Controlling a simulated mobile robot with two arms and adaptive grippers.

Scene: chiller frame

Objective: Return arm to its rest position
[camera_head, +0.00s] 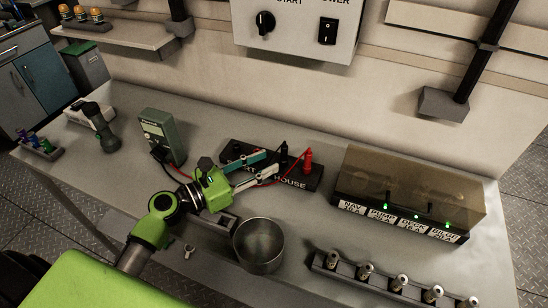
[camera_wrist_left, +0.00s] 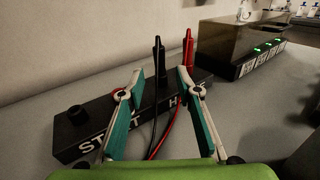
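My left arm, green, comes in from the left, and its left gripper (camera_head: 270,163) is over the workbench, in front of the black terminal block (camera_head: 312,180). The gripper's teal-lined fingers are apart in the left wrist view (camera_wrist_left: 161,76), with nothing clearly held between them. A black plug (camera_wrist_left: 159,62) and a red plug (camera_wrist_left: 188,55) stand upright in the block beyond the fingertips, their leads passing down between the fingers in that view. The block's white lettering is partly hidden by the fingers. My right gripper is not in view.
A green meter (camera_head: 161,137) stands left of the gripper. A metal cup (camera_head: 259,246) sits just below the gripper. A smoky-covered box (camera_head: 408,190) with green lights is at right. A rail with several metal fittings (camera_head: 398,284) runs along the front. A switch panel (camera_head: 297,28) hangs above.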

